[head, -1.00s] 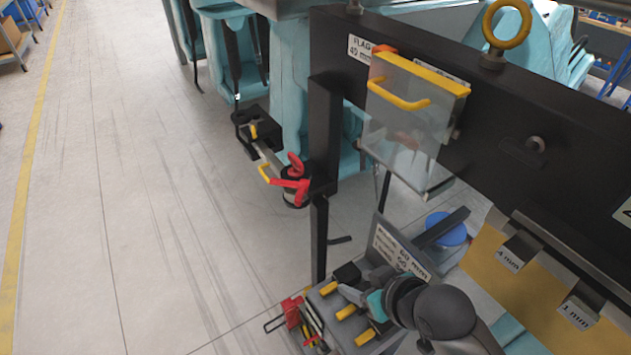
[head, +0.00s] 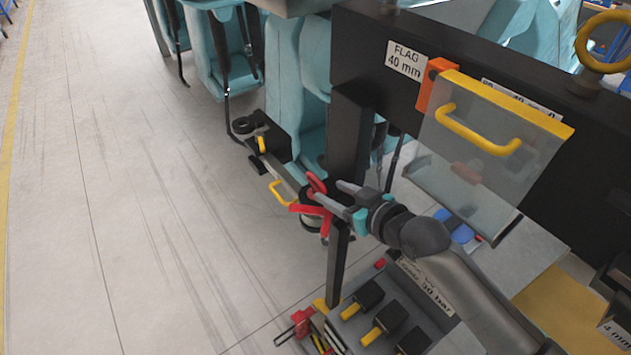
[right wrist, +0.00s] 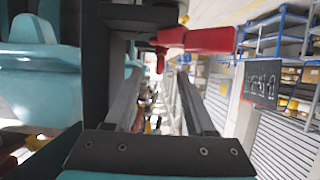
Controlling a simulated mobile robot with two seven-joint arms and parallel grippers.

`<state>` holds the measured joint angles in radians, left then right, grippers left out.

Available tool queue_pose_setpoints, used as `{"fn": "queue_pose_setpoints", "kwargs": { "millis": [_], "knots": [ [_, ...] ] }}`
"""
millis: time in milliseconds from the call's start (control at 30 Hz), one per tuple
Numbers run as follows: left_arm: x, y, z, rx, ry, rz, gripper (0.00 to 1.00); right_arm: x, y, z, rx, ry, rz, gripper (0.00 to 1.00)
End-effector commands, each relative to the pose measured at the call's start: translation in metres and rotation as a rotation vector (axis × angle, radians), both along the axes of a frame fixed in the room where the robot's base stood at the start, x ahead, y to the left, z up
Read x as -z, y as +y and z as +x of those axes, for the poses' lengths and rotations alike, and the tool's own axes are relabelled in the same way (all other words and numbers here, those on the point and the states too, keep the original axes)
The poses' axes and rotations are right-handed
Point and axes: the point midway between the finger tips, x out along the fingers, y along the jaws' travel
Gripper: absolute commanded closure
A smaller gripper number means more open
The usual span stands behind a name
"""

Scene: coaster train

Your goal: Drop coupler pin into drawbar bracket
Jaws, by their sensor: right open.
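A red loop-shaped handle (head: 316,183), perhaps the top of the coupler pin, stands above a dark bracket at the end of the drawbar (head: 288,182). A red lever (head: 311,208) lies just below it; red parts also show at the top of the right wrist view (right wrist: 195,41). My right gripper (head: 329,192) is open beside the red handle, its fingers pointing left; whether they touch it I cannot tell. In the right wrist view the gap between the fingers (right wrist: 162,88) looks empty. The pin's shaft and the bracket's hole are hidden. My left gripper is not in view.
A black post (head: 350,135) stands close behind my right gripper. A clear guard (head: 490,150) with a yellow handle hangs to the right. A tray with yellow-handled black blocks (head: 370,300) is below. The floor on the left is clear.

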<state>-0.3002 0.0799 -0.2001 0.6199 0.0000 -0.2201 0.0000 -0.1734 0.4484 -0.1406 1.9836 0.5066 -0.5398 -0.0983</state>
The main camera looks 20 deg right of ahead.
Motion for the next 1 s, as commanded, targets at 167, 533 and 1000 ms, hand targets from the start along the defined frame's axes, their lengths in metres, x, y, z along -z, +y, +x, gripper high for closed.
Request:
{"fn": "queue_pose_setpoints", "kwargs": {
  "millis": [167, 533, 1000],
  "knots": [
    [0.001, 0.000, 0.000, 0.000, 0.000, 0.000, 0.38, 0.011, 0.010, 0.028, 0.000, -0.003, 0.002, 0.45],
    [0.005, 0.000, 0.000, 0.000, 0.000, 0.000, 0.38, 0.030, 0.025, 0.068, 0.000, -0.001, 0.001, 0.45],
    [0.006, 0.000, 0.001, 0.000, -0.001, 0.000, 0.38, 0.034, 0.028, 0.077, 0.000, 0.000, -0.001, 0.45]
  ]
}}
